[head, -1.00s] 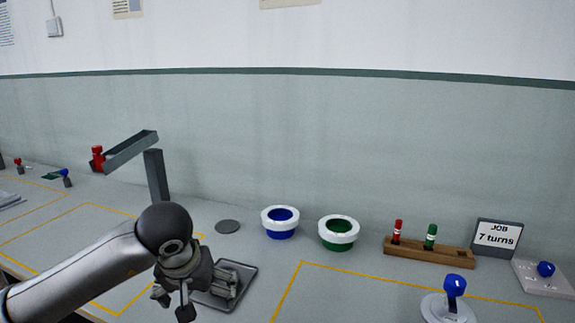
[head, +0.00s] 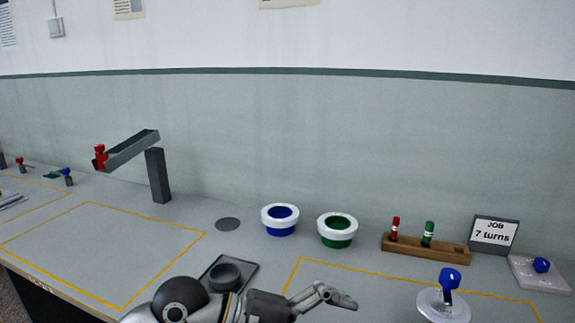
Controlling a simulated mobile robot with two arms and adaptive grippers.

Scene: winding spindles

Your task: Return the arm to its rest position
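My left arm enters from the bottom edge in the head view. Its gripper (head: 332,297) points right, low over the near side of the bench, with nothing visible held. The fingers are seen from the side, so I cannot tell whether they are open or shut. A dark tray (head: 247,268) lies just behind the arm, partly hidden by it. A dark round piece (head: 225,277) shows over the tray; I cannot tell whether it rests there or is part of my arm. My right gripper is not in view.
White-rimmed blue (head: 280,220) and green (head: 337,230) cups stand behind the gripper. A wooden rack (head: 425,249) holds red and green pegs. A blue-knobbed stand (head: 443,303) is right of the gripper. The sign (head: 494,234) reads "JOB 7 turns". The left outlined area is clear.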

